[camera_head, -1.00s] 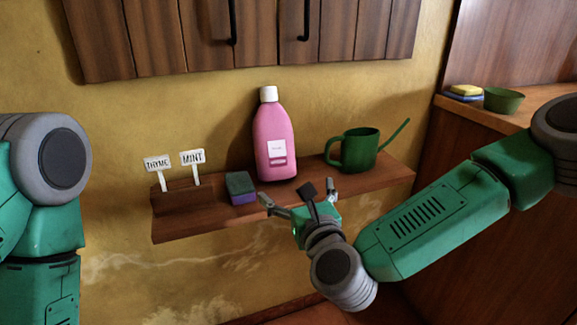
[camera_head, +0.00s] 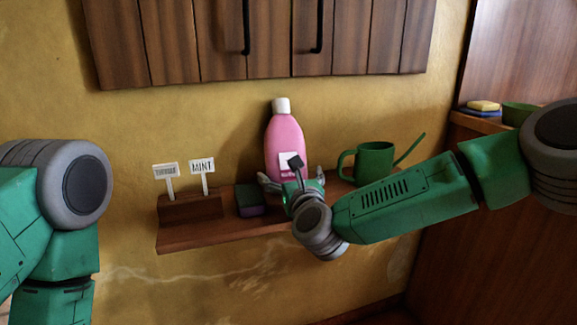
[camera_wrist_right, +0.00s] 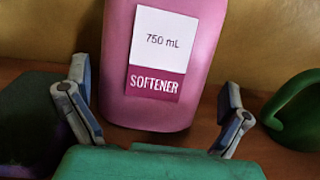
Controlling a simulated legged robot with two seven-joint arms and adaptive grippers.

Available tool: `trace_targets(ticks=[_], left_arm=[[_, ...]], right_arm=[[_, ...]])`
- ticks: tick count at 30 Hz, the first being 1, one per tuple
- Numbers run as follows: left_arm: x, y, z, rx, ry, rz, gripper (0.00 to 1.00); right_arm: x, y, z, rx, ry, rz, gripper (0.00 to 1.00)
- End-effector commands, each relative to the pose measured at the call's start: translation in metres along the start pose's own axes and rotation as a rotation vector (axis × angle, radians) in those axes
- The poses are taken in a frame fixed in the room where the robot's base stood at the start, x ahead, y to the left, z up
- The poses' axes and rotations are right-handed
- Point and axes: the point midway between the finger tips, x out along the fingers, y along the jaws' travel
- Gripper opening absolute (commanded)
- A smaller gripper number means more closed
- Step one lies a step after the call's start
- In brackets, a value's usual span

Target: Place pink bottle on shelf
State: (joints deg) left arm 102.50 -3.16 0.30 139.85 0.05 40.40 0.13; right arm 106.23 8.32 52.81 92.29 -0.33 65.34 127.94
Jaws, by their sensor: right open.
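The pink bottle (camera_head: 284,138) with a white cap stands upright on the wooden wall shelf (camera_head: 190,238). In the right wrist view the bottle (camera_wrist_right: 201,50) shows a label reading 750 mL SOFTENER. My right gripper (camera_head: 292,178) is open in front of the bottle's lower part. In the wrist view its two fingers (camera_wrist_right: 153,112) are spread to either side of the bottle's base, with gaps, not closed on it. The bottle's base is hidden by the gripper in the head view. My left gripper is out of view; only part of my left arm shows.
A sponge (camera_head: 249,199) lies just left of the bottle, and a green watering can (camera_head: 375,163) stands to its right. A planter (camera_head: 188,211) with thyme and mint signs is at the shelf's left end. Cabinets (camera_head: 270,40) hang above. A counter at right holds sponges (camera_head: 483,106) and a green bowl (camera_head: 517,113).

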Motion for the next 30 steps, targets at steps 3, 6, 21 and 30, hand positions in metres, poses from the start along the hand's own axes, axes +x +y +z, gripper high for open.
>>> trace_targets(ticks=[3,6,21,30], left_arm=[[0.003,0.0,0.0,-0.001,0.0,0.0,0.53],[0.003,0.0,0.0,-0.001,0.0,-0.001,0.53],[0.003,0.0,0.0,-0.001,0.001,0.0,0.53],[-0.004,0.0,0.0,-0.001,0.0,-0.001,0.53]], right_arm=[[0.009,0.002,0.001,-0.001,-0.002,0.001,1.0],[0.01,0.0,0.002,0.001,-0.002,0.001,1.0],[0.01,0.0,0.004,0.001,-0.006,0.0,0.28],[0.001,0.0,0.014,0.001,-0.005,0.002,0.28]])
